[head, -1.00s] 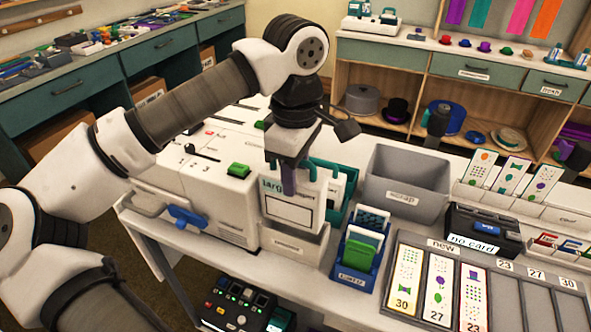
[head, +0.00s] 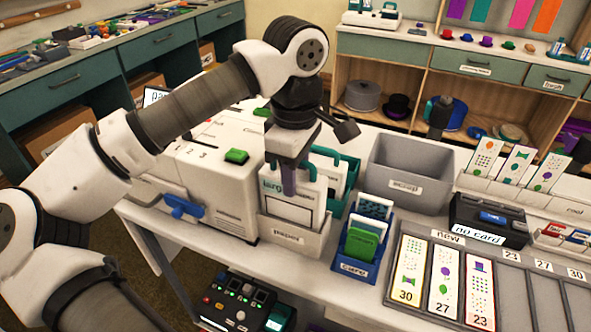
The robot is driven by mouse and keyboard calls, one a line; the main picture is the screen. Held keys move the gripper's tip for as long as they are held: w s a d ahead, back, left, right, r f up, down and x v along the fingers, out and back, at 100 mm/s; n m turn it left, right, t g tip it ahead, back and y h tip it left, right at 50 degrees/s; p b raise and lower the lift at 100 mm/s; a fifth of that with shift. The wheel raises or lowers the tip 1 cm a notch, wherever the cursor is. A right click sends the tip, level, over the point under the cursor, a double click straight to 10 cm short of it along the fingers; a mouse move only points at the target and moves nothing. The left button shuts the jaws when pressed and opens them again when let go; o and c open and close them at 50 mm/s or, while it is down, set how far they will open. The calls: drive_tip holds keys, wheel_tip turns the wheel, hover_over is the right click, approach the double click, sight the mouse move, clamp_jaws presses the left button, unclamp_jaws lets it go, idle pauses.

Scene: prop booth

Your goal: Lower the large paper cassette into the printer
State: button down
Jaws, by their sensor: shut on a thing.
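The large paper cassette (head: 291,207) is a white upright panel with "large" in teal and a dark-framed blank area. My gripper (head: 288,188) points down and is shut on its upper edge. The cassette stands upright at the light grey bin labelled "paper" (head: 287,239), and its lower edge is hidden behind the bin's front wall. I cannot tell whether it touches the bin's bottom. The white printer (head: 215,187), with a green button on top and a blue lever in front, stands just left of it, partly behind my arm.
More white cassettes with teal handles (head: 335,175) stand close behind the held one. A grey scrap bin (head: 405,180), a blue card holder (head: 361,247), a dark "no card" box (head: 486,221) and a card tray (head: 448,241) fill the bench to the right.

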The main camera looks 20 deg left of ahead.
drive_tip(key=shift+f+b, duration=1.8)
drive_tip(key=shift+f, duration=0.4)
drive_tip(key=c, duration=0.9)
unclamp_jaws()
drive_tip(key=shift+o, duration=0.2)
wheel_tip(320, 180, up, 14)
drive_tip(key=shift+f, duration=0.1)
drive_tip(key=shift+s, duration=0.1)
